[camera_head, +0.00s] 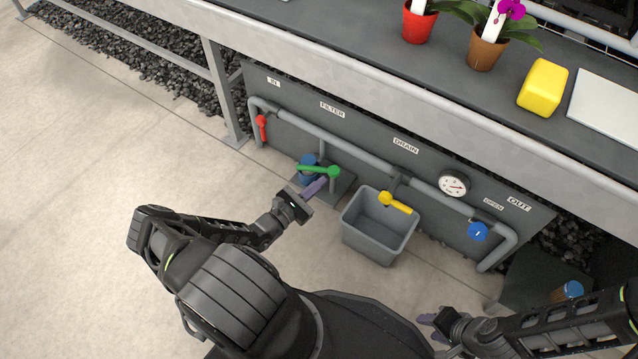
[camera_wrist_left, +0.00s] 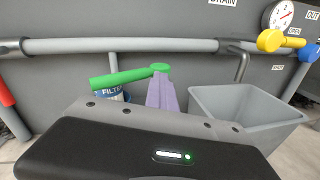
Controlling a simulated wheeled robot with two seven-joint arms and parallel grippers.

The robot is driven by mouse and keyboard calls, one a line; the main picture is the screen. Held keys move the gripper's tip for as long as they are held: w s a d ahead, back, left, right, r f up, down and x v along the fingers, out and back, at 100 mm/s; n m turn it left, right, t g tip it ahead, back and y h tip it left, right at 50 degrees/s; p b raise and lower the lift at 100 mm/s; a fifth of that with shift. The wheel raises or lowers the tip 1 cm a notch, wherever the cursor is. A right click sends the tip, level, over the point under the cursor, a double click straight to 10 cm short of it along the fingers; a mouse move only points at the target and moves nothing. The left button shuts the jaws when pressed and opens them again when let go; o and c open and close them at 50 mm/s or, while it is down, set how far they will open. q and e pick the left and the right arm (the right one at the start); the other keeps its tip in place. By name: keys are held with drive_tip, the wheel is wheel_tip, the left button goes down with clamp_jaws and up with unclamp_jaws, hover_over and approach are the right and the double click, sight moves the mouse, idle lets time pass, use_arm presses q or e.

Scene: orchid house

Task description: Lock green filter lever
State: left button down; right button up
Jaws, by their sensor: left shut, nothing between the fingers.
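The green filter lever (camera_head: 318,169) lies roughly horizontal under the FILTER label (camera_head: 332,109), its handle pointing left over the blue-topped filter (camera_head: 307,161). In the left wrist view the green lever (camera_wrist_left: 130,76) runs left from its round hub, just beyond the purple fingertips. My left gripper (camera_head: 318,187) is shut and empty, its fingertips just below the lever near the hub. Whether they touch it I cannot tell. Part of the filter canister (camera_wrist_left: 112,93) is hidden behind my gripper body and the lever. My right gripper (camera_head: 431,327) is open, low at the front, away from the panel.
A red lever (camera_head: 261,128) hangs at the left of the grey pipe. A yellow lever (camera_head: 396,203) sits above a grey bin (camera_head: 378,226), right of my left gripper. A blue valve (camera_head: 478,231) and a gauge (camera_head: 453,184) are further right. The bench edge overhangs the panel.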

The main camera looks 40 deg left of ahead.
use_arm(q)
drive_tip(key=c, duration=2.2)
unclamp_jaws()
drive_tip(key=c, duration=1.3)
unclamp_jaws()
drive_tip(key=shift+c, duration=0.2)
drive_tip(key=s+a+b, duration=0.2)
drive_tip(key=s+a, duration=0.2)
drive_tip(key=a, duration=0.4)
